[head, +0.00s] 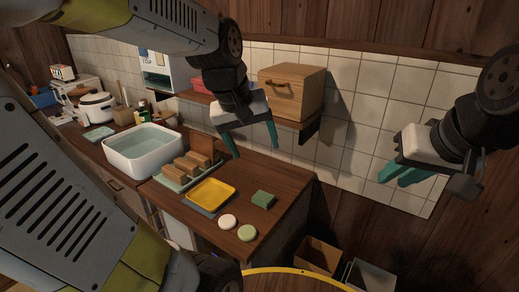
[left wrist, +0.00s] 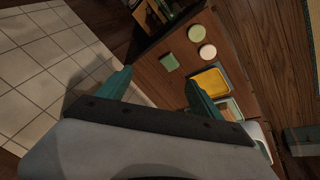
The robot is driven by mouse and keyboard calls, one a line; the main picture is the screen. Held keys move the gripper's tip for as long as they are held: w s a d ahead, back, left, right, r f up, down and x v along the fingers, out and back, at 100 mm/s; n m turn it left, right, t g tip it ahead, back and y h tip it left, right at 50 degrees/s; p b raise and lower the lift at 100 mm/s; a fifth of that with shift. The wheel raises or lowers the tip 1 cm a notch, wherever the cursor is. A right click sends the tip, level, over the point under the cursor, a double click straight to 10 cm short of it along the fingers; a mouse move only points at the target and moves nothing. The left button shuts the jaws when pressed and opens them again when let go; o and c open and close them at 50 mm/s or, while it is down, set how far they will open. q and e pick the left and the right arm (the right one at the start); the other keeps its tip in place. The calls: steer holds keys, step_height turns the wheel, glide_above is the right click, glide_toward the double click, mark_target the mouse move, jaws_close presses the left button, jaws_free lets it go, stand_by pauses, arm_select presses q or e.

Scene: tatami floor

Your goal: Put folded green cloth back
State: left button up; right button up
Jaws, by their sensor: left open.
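A small green square (head: 263,198), which looks like the folded green cloth, lies flat on the wooden counter, right of a yellow tray. It also shows in the left wrist view (left wrist: 169,62), beyond and between my left fingertips. My left gripper (head: 252,149) is open and empty, above the back of the counter and clear of the green square. Its two teal fingers show apart in the left wrist view (left wrist: 155,88). My right gripper (head: 394,180) hangs at the right in front of the tiled wall, away from the counter. Nothing shows in it; its finger gap is unclear.
The yellow tray (head: 232,193), a white disc (head: 228,221) and a green disc (head: 247,233) lie nearby. A rack with brown blocks (head: 187,170) and a white basin (head: 116,160) stand left. A shelf with a wooden box (head: 304,92) is close behind my left gripper.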

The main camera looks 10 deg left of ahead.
arm_select(q)
steer(key=s+r+m+t, duration=0.1)
steer(key=s+m, duration=0.3)
steer(key=s, duration=0.3)
steer(key=shift+s+d+r+t, duration=0.25)
steer(key=shift+d+t, duration=0.1)
steer(key=shift+t, duration=0.05)
steer(key=shift+c, duration=0.2)
